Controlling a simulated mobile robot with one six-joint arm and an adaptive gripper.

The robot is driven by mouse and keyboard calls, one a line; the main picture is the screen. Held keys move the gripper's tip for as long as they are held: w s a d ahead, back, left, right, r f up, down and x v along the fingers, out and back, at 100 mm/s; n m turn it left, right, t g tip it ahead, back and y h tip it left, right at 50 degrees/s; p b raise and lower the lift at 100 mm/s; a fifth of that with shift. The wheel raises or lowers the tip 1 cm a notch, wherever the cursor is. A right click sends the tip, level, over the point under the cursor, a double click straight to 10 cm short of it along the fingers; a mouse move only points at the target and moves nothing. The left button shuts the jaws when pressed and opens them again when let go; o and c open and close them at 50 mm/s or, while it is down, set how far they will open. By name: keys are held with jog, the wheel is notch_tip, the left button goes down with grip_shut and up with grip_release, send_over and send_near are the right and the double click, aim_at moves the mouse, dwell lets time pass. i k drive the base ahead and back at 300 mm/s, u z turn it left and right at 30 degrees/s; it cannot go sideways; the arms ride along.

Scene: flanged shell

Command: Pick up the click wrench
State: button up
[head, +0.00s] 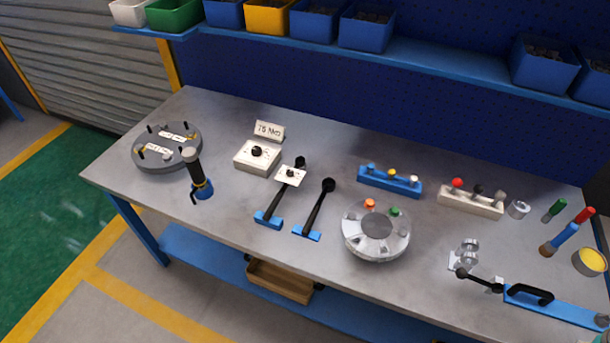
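Two long black wrench-like tools lie side by side in the middle of the grey workbench (330,160), each with its near end at a blue block. I cannot tell for certain which is the click wrench. Both rest on the bench. My gripper is not in view, and nothing is seen touching either tool.
A black-handled tool on a blue base (201,178) stands upright to the left, near a grey disc (167,147). A box with a knob (257,157) and a "75 Nm" sign (269,131) are behind. A flanged metal shell (376,231) is close on the right.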

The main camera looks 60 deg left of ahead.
aim_at(299, 169)
jog(key=z, duration=1.15)
jog(key=k, duration=1.75)
jog(key=u, duration=1.2)
